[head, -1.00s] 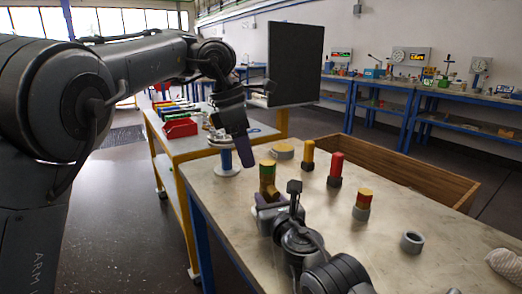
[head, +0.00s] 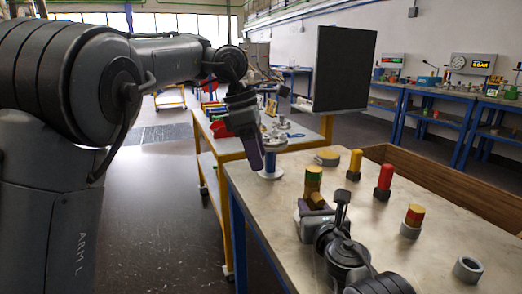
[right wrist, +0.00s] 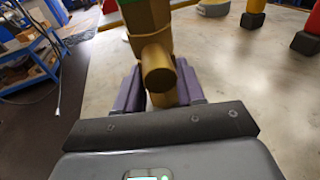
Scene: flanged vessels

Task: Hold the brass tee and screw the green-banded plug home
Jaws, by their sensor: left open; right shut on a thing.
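The brass tee (head: 316,201) stands upright near the left edge of the table, with the green-banded plug (head: 313,176) on top of it. How deep the plug sits in the tee cannot be told. My right gripper (head: 309,208) is shut on the tee. In the right wrist view its purple fingers flank the tee's body (right wrist: 158,72), with the side branch facing the camera; the tee's top is cut off there. My left gripper (head: 254,158) points down, left of and behind the plug, apart from it. Its finger gap is hard to see from this side.
A white flanged stand (head: 270,168) is close beside my left gripper. Yellow (head: 355,162), red (head: 384,179) and red-and-yellow (head: 413,219) pieces stand on the table, with a grey ring (head: 467,268) at right. A dark panel (head: 345,68) rises behind.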

